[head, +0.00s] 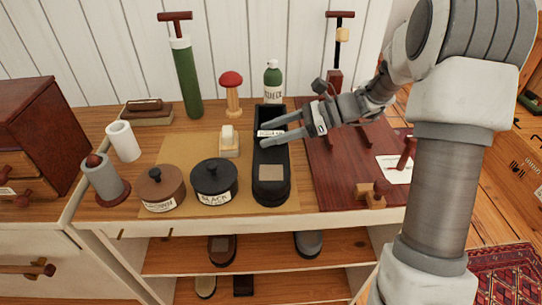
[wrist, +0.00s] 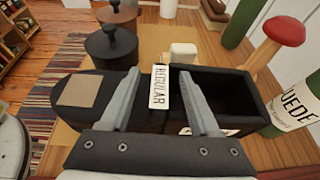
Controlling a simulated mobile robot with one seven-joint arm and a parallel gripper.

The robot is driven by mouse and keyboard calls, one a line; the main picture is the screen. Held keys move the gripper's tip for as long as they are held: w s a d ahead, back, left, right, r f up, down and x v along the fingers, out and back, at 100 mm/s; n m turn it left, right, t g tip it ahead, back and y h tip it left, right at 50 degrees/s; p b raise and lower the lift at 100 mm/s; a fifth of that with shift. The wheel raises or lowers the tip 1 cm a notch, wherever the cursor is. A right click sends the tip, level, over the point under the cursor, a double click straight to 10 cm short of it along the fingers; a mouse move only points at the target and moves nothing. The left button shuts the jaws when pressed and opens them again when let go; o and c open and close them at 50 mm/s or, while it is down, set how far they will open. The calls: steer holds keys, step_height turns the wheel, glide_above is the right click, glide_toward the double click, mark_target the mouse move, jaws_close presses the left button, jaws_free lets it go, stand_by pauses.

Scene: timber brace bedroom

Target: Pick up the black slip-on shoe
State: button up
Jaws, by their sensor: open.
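The black slip-on shoe (head: 270,193) lies on a tan mat (head: 228,145) on the bench, its toe to the front and its open heel end to the back. It has a tan patch on the toe and a white label reading REGULAR across its middle. In the wrist view the shoe (wrist: 57,88) runs across the picture, toe left and opening right. My gripper (head: 263,136) is open over the middle of the shoe. In the wrist view its fingers (wrist: 158,76) are apart, one either side of the label. I cannot tell whether they touch the shoe.
A black-lidded pot (head: 214,181) and a brown pot (head: 161,188) stand left of the shoe. A small cream block (head: 229,142) is close beside it. A green bottle (head: 273,83) stands behind. A dark red board (head: 330,175) with wooden pieces lies to the right.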

jaws_close()
steer(key=shift+r, duration=0.1)
stand_by(1.2)
